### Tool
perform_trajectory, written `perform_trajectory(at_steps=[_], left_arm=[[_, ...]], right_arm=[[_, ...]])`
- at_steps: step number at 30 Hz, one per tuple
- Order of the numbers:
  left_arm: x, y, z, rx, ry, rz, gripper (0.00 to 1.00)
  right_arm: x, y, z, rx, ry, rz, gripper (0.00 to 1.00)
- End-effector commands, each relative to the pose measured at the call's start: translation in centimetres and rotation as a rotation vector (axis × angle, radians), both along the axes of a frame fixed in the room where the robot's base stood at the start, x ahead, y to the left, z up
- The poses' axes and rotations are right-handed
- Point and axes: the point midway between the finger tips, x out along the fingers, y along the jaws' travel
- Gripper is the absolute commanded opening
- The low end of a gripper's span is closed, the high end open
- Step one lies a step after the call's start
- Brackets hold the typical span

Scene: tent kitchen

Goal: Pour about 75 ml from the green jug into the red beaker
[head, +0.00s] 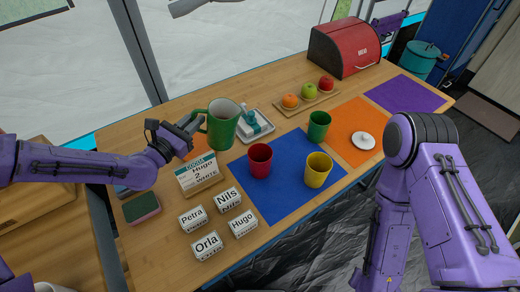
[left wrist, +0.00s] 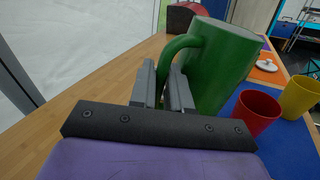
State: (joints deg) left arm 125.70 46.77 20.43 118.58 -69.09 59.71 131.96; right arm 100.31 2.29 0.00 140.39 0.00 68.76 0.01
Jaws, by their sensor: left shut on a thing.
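The green jug (head: 222,125) is held upright by its handle in my left gripper (head: 192,124), which is shut on it. The jug also shows large in the left wrist view (left wrist: 220,65), with the fingers around its handle. The red beaker (head: 260,161) stands upright on the blue mat (head: 285,201), to the lower right of the jug and apart from it; it also shows in the left wrist view (left wrist: 252,112). I cannot see what is inside the jug clearly. My right arm shows at the right, but its gripper is out of view.
A yellow cup (head: 318,170) and a smaller green cup (head: 319,126) stand near the red beaker. Name blocks (head: 207,245) and an order card (head: 198,174) sit in front. A grey tray (head: 256,136), a fruit board (head: 306,103) and a red bread box (head: 345,47) stand farther back.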

Motion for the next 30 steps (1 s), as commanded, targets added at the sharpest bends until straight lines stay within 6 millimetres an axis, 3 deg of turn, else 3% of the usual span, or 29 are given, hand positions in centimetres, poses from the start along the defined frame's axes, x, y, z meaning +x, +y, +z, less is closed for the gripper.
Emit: perform_trajectory(at_steps=[6, 21, 30], left_arm=[[-0.4, -1.0, -0.3, 0.125, -0.064, -0.003, 0.0], [-1.8, -3.7, 1.4, 0.402, -0.204, 0.0, 0.0], [-2.2, -4.6, 1.2, 0.561, -0.283, 0.002, 0.0]], right_arm=[[0.0, 0.0, -0.6, 0.0, 0.0, 0.0, 0.43], [0.0, 0.0, -0.4, 0.0, 0.0, 0.0, 0.43], [0.0, 0.0, -1.7, 0.0, 0.0, 0.0, 0.43]])
